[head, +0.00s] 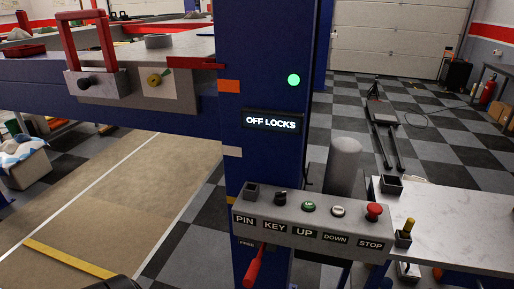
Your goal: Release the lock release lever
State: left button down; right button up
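A red lever (254,267) hangs at a tilt below the control box (310,222), on the front of the blue lift column (262,60). A small "FREE" label (247,243) sits just above it. The lever's lower end is close to the bottom of the picture. The column's display (271,121) reads "OFF LOCKS", and a round green light (294,80) glows above it. A dark rounded part, which may be my own arm, shows at the bottom edge left of the lever. No gripper fingers show in the head view.
The control box carries a pin socket, a key switch, up and down buttons and a red stop knob (374,210). A grey bench (450,232) stands at right. At left, the raised blue runway (90,95) carries a red U-shaped handle (90,42).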

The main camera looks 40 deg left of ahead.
aim_at(250, 278)
jog(key=u, duration=1.4)
